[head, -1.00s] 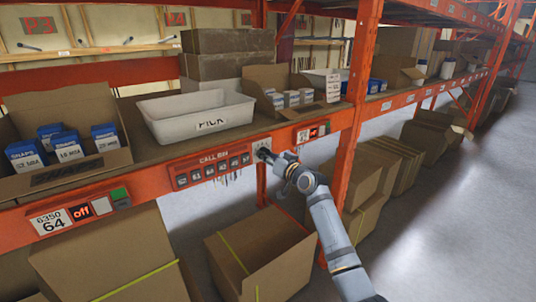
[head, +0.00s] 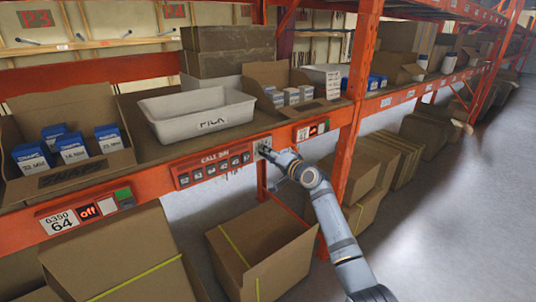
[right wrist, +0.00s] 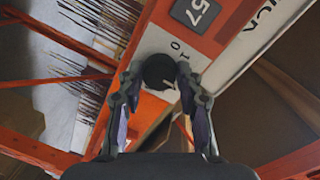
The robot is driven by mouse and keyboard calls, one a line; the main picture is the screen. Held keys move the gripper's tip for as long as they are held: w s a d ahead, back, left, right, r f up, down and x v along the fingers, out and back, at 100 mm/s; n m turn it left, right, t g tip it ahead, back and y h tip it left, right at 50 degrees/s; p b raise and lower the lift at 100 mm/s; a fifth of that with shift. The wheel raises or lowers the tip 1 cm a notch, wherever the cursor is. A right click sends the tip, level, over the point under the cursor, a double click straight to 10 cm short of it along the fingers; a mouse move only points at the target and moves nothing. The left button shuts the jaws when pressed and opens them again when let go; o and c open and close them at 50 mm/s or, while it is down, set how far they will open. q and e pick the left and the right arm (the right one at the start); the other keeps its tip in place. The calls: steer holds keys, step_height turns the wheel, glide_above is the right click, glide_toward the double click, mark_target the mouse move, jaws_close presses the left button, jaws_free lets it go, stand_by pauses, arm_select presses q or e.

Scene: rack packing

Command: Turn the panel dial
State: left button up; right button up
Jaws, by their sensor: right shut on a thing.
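The panel dial is a round black knob (right wrist: 158,72) on a pale plate (right wrist: 178,46) with small printed marks "1" and "0". A small pale line shows on its lower right side in the right wrist view. My right gripper (right wrist: 160,76) has one finger on each side of the knob and is shut on it. In the head view my right gripper (head: 270,154) is at the plate on the orange shelf beam (head: 338,122), and its fingers largely cover the dial. My left gripper is in neither view.
A red "CALL BIN" button panel (head: 214,168) is left of the dial, with a small red display (head: 312,131) to its right. A white PICK bin (head: 212,123) stands on the shelf above. An open carton (head: 258,262) sits below. An orange upright (head: 355,110) stands right of the gripper.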

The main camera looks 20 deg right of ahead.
stand_by(0.3)
steer(key=o, duration=1.2)
steer(key=v, duration=1.2)
